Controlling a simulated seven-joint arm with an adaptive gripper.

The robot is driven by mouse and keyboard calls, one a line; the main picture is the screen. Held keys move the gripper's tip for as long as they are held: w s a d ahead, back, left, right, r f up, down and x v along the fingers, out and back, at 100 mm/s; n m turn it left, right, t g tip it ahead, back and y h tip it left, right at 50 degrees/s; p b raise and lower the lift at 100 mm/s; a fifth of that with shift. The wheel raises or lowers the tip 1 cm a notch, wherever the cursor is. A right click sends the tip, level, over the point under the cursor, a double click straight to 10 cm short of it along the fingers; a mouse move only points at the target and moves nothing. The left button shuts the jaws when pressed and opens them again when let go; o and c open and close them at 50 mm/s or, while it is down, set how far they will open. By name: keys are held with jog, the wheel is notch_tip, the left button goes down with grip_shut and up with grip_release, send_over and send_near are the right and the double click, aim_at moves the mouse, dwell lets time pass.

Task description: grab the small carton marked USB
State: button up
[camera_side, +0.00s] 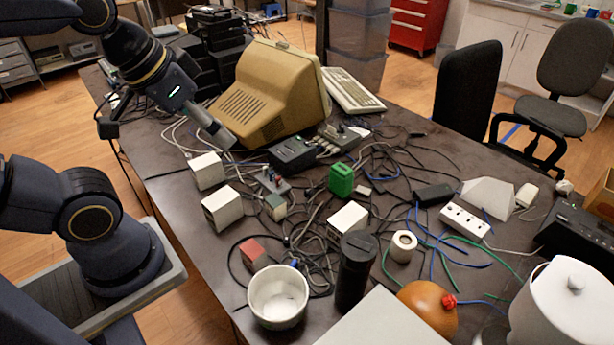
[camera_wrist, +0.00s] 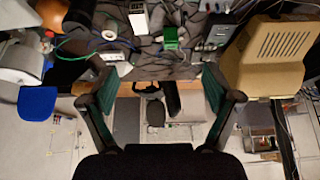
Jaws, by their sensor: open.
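Three small white cartons stand on the dark table in the side view: one at the back left (camera_side: 207,171), one in front of it (camera_side: 222,208), and one near the middle (camera_side: 347,219). I cannot read any marking, so I cannot tell which is the USB carton. A white carton (camera_wrist: 138,19) also shows at the top of the wrist view. My gripper (camera_side: 222,138) is above the table's left part, beside the beige monitor, higher than the cartons and apart from them. In the wrist view, its fingers (camera_wrist: 159,88) are spread with nothing between them.
The beige monitor (camera_side: 268,93) stands close to my gripper. Loose cables cover much of the table.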

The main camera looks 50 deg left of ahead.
notch_tip(320, 180, up, 4)
jog(key=w+f, duration=0.1)
jog(key=w, duration=0.2)
jog(key=g, duration=0.6)
send_over(348, 216)
jog(key=f, duration=3.2)
jog(key=shift+a+f, duration=0.15)
jog(key=shift+a, duration=0.25)
jog(key=shift+d+f, duration=0.2)
jog(key=shift+f, duration=1.3)
jog(key=shift+d+f, duration=0.2)
jog(key=shift+f, duration=1.25)
jog(key=c, duration=1.4)
